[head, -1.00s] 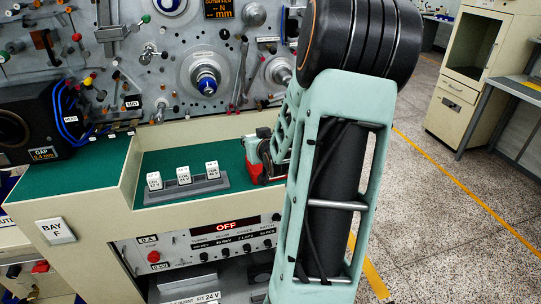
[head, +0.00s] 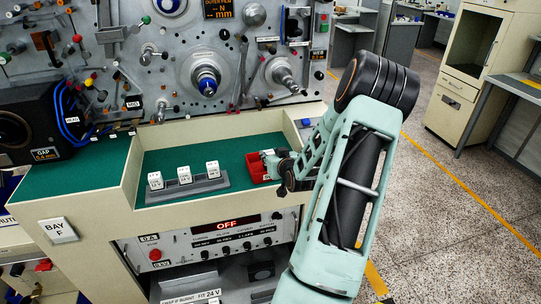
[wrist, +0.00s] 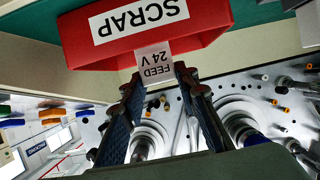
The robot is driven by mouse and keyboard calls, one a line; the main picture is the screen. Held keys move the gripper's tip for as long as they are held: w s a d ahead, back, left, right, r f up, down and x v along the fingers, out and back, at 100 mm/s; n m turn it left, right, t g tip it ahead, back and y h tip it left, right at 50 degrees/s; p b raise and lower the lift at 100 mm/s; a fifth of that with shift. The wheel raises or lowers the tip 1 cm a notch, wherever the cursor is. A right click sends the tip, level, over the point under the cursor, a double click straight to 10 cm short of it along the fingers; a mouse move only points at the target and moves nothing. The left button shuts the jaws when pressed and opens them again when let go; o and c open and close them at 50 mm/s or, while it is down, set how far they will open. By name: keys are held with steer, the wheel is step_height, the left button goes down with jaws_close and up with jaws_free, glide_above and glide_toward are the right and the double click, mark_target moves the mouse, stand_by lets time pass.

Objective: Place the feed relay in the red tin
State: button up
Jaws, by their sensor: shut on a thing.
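The feed relay (wrist: 154,58) is a small pale block lettered "FEED 24V", upside down in the wrist view. My gripper (wrist: 159,82) is shut on it, one dark finger on each side. The red tin (wrist: 200,42), with a white "SCRAP" label, is right behind the relay in the wrist view. I cannot tell whether the relay is above the tin or partly inside it. In the head view the red tin (head: 255,170) sits on the green bench top, with my gripper (head: 270,161) over it.
A grey rack (head: 187,188) with three white relays stands on the green mat (head: 160,158), left of the tin. The bench has raised cream edges. The machine panel (head: 180,110) with spindles and knobs rises behind. Green mat is free between rack and tin.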

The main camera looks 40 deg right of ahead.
steer(key=shift+f, duration=0.2)
steer(key=shift+f+b, duration=0.25)
steer(key=shift+b, duration=0.1)
steer(key=o, duration=1.1)
steer(key=shift+r, duration=0.1)
steer(key=shift+o, duration=0.2)
steer(key=shift+r, duration=0.1)
steer(key=shift+r+p, duration=0.2)
steer(key=shift+p, duration=0.3)
steer(key=b+v, duration=0.1)
steer(key=v, duration=1.1)
steer(key=shift+f, duration=0.25)
steer(key=shift+a, duration=0.1)
